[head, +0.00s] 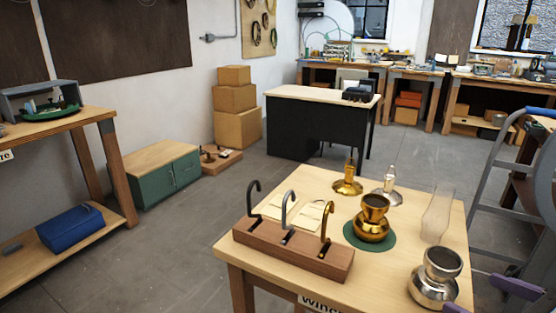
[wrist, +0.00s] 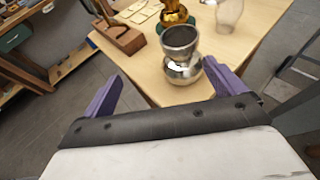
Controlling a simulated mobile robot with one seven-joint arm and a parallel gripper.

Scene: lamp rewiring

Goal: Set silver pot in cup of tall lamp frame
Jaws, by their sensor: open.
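The silver pot (head: 434,287), a round shiny body with a wide collar on top, stands upright at the near right corner of the wooden table (head: 400,270). It also shows in the wrist view (wrist: 182,72). My gripper (head: 488,298) is open and empty, its purple fingers just right of the pot in the head view. In the wrist view the pot appears between the fingers, towards their tips; I cannot tell whether either touches it. I cannot clearly make out a tall lamp frame with a cup in either view.
A brass pot (head: 371,229) sits on a green round mat. A clear glass chimney (head: 438,212), a brass stand (head: 347,185) and a silver stand (head: 389,195) are behind. A wooden block (head: 290,253) holds three hooks. A grey ladder-like frame (head: 500,150) stands right.

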